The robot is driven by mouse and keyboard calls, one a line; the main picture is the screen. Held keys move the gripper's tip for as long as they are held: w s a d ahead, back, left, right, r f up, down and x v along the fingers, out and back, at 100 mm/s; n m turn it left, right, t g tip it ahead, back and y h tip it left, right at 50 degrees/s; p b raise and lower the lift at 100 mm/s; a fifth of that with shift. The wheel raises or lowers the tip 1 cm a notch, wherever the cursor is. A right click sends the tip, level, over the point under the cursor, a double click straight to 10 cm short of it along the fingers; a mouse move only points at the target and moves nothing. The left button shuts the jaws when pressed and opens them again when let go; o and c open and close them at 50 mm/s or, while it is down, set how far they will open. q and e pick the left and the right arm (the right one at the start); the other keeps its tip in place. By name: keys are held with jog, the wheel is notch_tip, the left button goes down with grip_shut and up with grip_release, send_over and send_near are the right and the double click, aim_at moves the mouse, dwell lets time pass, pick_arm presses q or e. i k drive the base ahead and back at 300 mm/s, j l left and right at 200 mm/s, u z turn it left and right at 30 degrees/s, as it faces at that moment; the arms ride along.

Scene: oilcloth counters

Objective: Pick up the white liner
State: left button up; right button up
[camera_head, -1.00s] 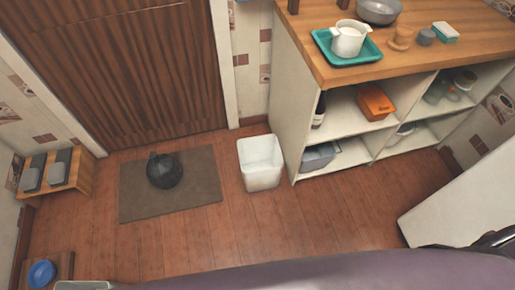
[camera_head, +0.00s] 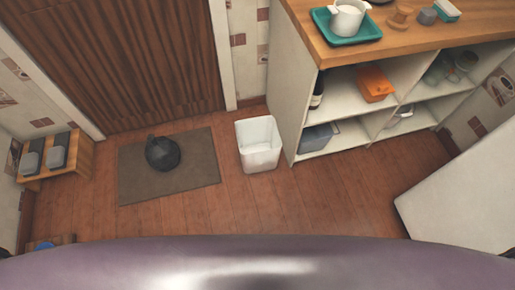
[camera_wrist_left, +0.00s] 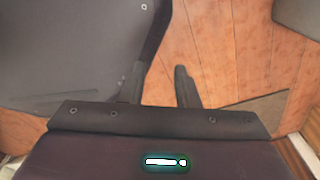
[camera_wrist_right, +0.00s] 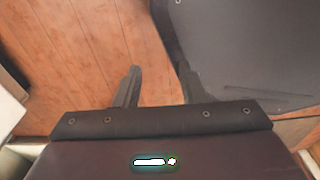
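A white bin (camera_head: 259,158) stands upright on the wooden floor, against the side of the shelf unit. Its inside is white; I cannot tell a separate white liner from the bin itself. A dark, round, knotted bag (camera_head: 163,154) sits on the brown mat. My left gripper (camera_wrist_left: 159,72) is open and empty over the floor in the left wrist view. My right gripper (camera_wrist_right: 159,72) is open and empty over the floor in the right wrist view. Neither gripper shows in the head view, and the bin is in neither wrist view.
The brown mat (camera_head: 202,173) lies before the wooden door (camera_head: 130,70). The shelf unit (camera_head: 290,90) carries a teal tray (camera_head: 325,30) with a white pot. A low bench (camera_head: 80,158) is at left, a white panel (camera_head: 465,195) at right. Floor between is clear.

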aim_at(260, 143)
jog(key=i+j+z, duration=0.25)
jog(key=i+j, duration=0.65)
jog(key=j, duration=0.15)
